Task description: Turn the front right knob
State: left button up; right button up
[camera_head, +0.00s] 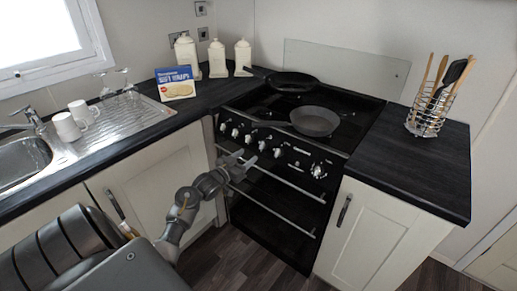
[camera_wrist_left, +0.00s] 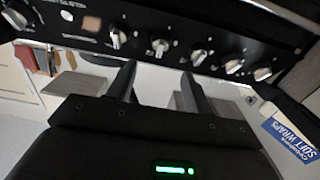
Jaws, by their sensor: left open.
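The black cooker's front panel carries a row of silver knobs, with a larger rightmost knob (camera_head: 318,170) set apart from the others. Which knob the task calls front right is not marked legibly. My left gripper (camera_head: 243,163) is in front of the panel, just below the middle knobs. In the left wrist view the gripper (camera_wrist_left: 158,85) shows two dark fingers apart with nothing between them. A knob (camera_wrist_left: 160,46) lies beyond the gap between the fingertips, apart from them. The row continues on both sides of it. My right gripper is out of view.
Two dark pans (camera_head: 315,121) stand on the hob. An oven handle bar (camera_head: 276,181) runs below the panel, close to my gripper. A wraps box (camera_head: 176,84) and white canisters (camera_head: 217,59) stand on the left counter. A utensil holder (camera_head: 428,120) stands on the right counter.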

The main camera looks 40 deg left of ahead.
aim_at(263, 145)
pick_arm(q)
jog(key=w, duration=0.8)
jog(key=shift+w, duration=0.3)
jog(key=shift+a, duration=0.1)
